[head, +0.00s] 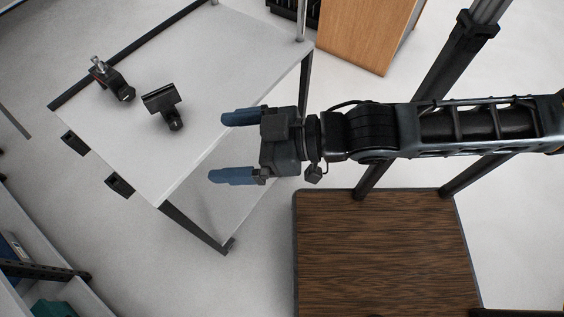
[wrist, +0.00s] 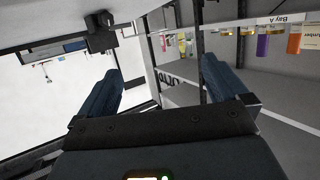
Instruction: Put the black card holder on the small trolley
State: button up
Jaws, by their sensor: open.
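A black object with a flat slotted top, which looks like the card holder (head: 160,101), stands on the white table (head: 230,50). My gripper (head: 236,147) is open and empty, to the right of the card holder and apart from it. Its two blue fingers are spread near the table's right edge; they also show in the wrist view (wrist: 163,80). A black object (wrist: 100,35) at the upper left there may be the card holder; I cannot tell. A low platform with a dark wood top (head: 385,250), possibly the small trolley, stands at the lower right, its visible top bare.
A black clamp-like device with a metal tip (head: 112,80) stands left of the card holder. A wooden cabinet (head: 368,32) is at the back. Shelves with colored bottles (wrist: 263,42) show in the wrist view. A grey shelf unit (head: 45,270) is at lower left.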

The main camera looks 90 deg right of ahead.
jog(key=s+a+r+y, duration=0.1)
jog(key=s+a+r, duration=0.1)
jog(key=s+a, duration=0.4)
jog(key=shift+s+n, duration=0.4)
jog(key=shift+s, duration=0.4)
jog(key=shift+f, duration=0.1)
jog(key=shift+c, duration=0.5)
